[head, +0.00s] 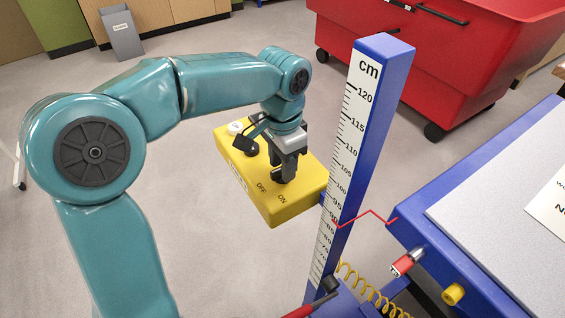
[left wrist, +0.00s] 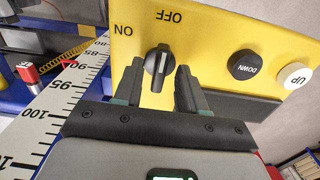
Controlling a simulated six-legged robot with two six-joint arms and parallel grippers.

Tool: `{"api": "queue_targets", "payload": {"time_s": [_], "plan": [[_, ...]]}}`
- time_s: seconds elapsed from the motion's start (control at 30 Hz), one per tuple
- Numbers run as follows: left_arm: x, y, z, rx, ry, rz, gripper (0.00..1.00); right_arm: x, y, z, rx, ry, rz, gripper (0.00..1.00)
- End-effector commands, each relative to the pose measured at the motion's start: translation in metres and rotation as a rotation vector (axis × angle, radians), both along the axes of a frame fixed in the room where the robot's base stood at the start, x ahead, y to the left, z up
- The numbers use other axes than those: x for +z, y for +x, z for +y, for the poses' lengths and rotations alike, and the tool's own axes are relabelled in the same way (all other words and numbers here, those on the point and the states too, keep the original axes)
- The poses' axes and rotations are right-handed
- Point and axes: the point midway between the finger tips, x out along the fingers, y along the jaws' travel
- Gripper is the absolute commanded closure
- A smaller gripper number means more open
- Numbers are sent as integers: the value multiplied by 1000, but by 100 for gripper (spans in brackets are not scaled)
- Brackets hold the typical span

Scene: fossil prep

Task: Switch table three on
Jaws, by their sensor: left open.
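A yellow control box (head: 285,208) is fixed to the left side of the blue post; it also fills the top of the left wrist view (left wrist: 215,35). It bears OFF and ON labels and a black rotary switch (left wrist: 157,65). The switch's ridge stands near upright in the left wrist view; I cannot tell surely which label it points to. My left gripper (head: 288,174) is over the box at the switch and hides it in the head view. In the left wrist view its open fingers (left wrist: 160,72) stand on either side of the switch, with gaps visible.
The box also has a black DOWN button (left wrist: 244,65) and a white UP button (left wrist: 295,75). A blue post with a cm scale (head: 352,130) stands right beside the box. A blue-framed table (head: 450,170) is at right. A red wheeled bin (head: 430,50) stands behind on open floor.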

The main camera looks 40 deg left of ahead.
Motion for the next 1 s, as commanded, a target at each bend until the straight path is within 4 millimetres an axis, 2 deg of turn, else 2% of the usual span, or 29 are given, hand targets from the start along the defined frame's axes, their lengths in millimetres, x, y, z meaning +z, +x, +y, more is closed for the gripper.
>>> {"api": "queue_targets", "payload": {"time_s": [0.2,0.23,0.33,0.37,0.73,1.0], "plan": [[-1,1,0,0,0,0,60,0,0,0,0,0,0,100],[-1,1,0,0,0,0,63,0,0,0,0,0,0,100],[0,1,0,0,0,0,95,0,0,0,0,0,0,100],[0,1,0,0,0,0,100,0,0,0,0,0,0,100],[0,1,0,34,0,-1,100,1,0,0,0,0,0,100],[1,1,0,194,-1,-2,100,6,0,0,0,0,0,100]]}}
